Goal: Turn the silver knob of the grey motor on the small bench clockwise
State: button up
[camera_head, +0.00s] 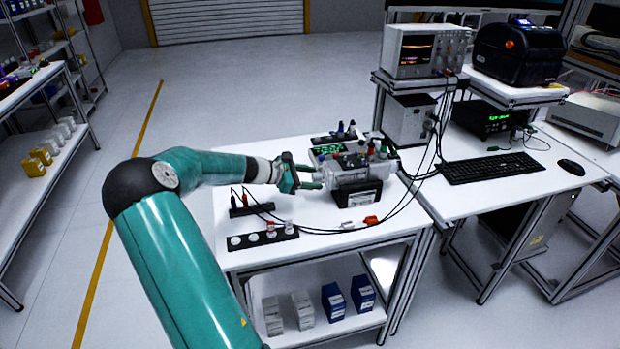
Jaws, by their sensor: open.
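The grey motor (352,172) sits on a black block (360,199) on the small white bench (285,147). My gripper (316,177) comes in from the left and is open, its teal fingers pointing right at the motor's left end. The silver knob is on that end, small and partly hidden near my fingertips. I cannot tell whether the fingers are around the knob or touching it.
A device with a green display (328,149) stands behind the motor. Dark cables (330,230) cross the bench front, beside a black strip with white round pieces (262,238). An oscilloscope (425,50) and keyboard (492,167) are on the right-hand table.

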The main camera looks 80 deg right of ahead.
jog(key=c, duration=1)
jog(key=shift+o, duration=0.2)
jog(key=shift+a+f+m+t+h, duration=0.1)
jog(key=shift+m+t+h, duration=0.15)
jog(key=shift+m+h, duration=0.65)
jog(key=shift+a+m+t+h, duration=0.1)
jog(key=shift+m+t+h, duration=0.3)
jog(key=shift+m, duration=0.8)
jog(key=o, duration=1)
jog(key=shift+s, duration=0.1)
jog(key=shift+c, duration=0.2)
jog(key=v, duration=1.3)
jog(key=shift+w+a, duration=0.3)
jog(key=shift+w, duration=0.05)
